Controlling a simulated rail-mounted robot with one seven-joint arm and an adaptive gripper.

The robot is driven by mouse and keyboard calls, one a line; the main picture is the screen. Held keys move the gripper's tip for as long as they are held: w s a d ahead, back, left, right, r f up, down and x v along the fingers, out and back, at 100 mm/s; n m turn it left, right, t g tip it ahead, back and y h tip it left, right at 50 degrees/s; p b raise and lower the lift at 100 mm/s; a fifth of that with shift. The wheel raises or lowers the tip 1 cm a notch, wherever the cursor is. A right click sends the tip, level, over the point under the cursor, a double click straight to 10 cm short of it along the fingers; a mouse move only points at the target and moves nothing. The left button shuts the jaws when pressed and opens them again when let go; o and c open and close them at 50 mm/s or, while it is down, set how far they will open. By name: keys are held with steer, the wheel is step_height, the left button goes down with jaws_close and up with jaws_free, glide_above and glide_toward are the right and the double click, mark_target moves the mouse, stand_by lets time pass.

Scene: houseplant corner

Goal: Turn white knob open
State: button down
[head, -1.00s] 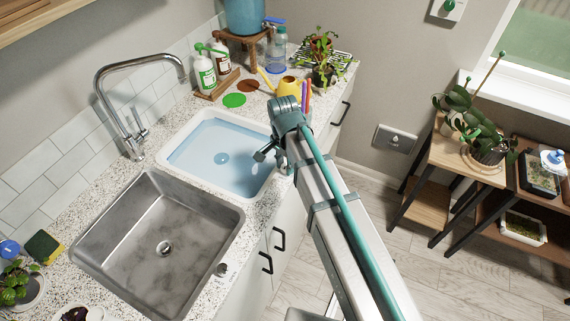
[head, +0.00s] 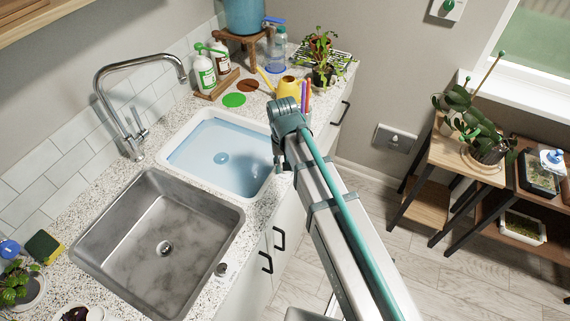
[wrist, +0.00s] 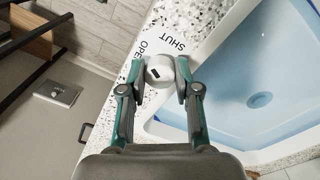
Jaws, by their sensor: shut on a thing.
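The white knob (wrist: 160,67) sits on the speckled counter rim beside the tub, in the wrist view. My gripper (wrist: 159,77) is shut on it, with one finger on each side. The printed words OPEN and SHUT stand on the counter just beyond the knob, OPEN to the left and SHUT to the right. I cannot tell for sure which word the knob is turned to. In the head view the knob and my fingertips are hidden behind my arm, at the right edge of the tub.
A white tub (head: 183,133) with blue water lies left of my arm. A steel sink (head: 158,235) and a tall tap (head: 130,130) are nearer. Bottles (head: 204,72), a yellow pot (head: 288,87) and plants stand at the back. Plant shelves (head: 455,160) stand at the right.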

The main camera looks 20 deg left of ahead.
steer(key=n, duration=0.5)
steer(key=shift+n, duration=0.4)
stand_by(0.3)
steer(key=c, duration=0.8)
jaws_free()
steer(key=shift+r, duration=0.15)
step_height(320, 180, up, 12)
steer(key=shift+s+a+f, duration=0.1)
steer(key=shift+s+f, duration=0.05)
